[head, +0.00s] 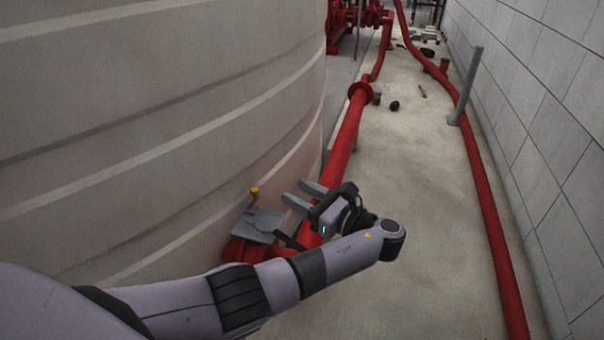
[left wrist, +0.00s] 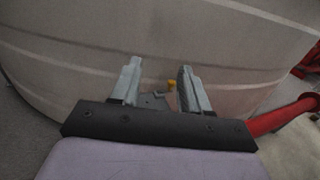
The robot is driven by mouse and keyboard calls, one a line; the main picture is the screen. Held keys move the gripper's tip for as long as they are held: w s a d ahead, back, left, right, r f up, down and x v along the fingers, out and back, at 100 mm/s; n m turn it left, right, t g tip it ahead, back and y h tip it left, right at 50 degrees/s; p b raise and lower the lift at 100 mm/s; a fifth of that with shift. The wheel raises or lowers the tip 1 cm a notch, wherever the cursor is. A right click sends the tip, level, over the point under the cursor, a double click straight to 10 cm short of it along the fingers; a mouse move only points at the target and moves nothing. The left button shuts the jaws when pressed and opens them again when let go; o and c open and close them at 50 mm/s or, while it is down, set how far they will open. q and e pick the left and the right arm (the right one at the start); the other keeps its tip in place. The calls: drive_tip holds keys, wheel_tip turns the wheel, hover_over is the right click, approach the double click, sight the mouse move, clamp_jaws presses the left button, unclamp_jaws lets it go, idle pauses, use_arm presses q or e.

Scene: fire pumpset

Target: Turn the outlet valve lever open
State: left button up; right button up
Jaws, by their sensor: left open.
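The outlet valve sits low against the tank on a red pipe. A yellow knob (head: 255,191) stands up on a thin stem above a flat grey plate (head: 262,222); which of these parts is the lever is hard to tell. My left gripper (head: 299,191) is open and empty, to the right of the knob and apart from it, its fingers pointing left toward the tank. In the left wrist view the yellow knob (left wrist: 172,84) shows between the open fingers (left wrist: 160,68), with part of the grey plate (left wrist: 153,99) below it. My right gripper is not in view.
The big grey ribbed tank (head: 170,120) fills the left side. A red pipe (head: 345,135) runs from the valve into the distance. Another red pipe (head: 495,225) runs along the block wall (head: 540,110), near a grey post (head: 467,85). The concrete floor between is mostly free.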

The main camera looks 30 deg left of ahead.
use_arm(q)
drive_tip(key=shift+r+p, duration=0.35)
drive_tip(key=shift+r, duration=0.75)
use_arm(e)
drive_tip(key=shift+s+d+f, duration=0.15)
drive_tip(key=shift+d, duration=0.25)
